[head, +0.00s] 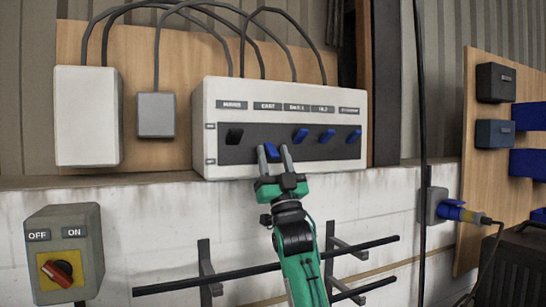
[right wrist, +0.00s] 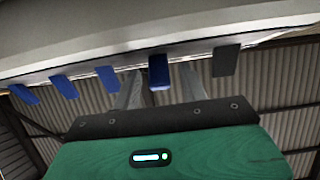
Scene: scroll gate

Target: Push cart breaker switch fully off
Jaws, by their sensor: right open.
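A white breaker box (head: 350,95) on the wall ledge has a dark strip with a row of toggle switches. The leftmost lever (head: 234,136) is black and the others are blue. The second lever (head: 271,152), blue, sits under the second label (head: 267,106), whose text is too blurred to read surely. This lever hangs lower than its neighbours. My right gripper (head: 273,151) is open, its fingers on either side of that lever. In the right wrist view the lever (right wrist: 158,72) stands between the fingers, with no clear contact on either side. My left gripper is not in view.
Three blue levers (head: 327,136) stand to the right. A grey box with a red OFF/ON knob (head: 60,273) is at lower left. Black rails (head: 215,281) jut from the wall below. Cables (head: 235,30) loop above, and a dark cable (head: 421,120) hangs on the right.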

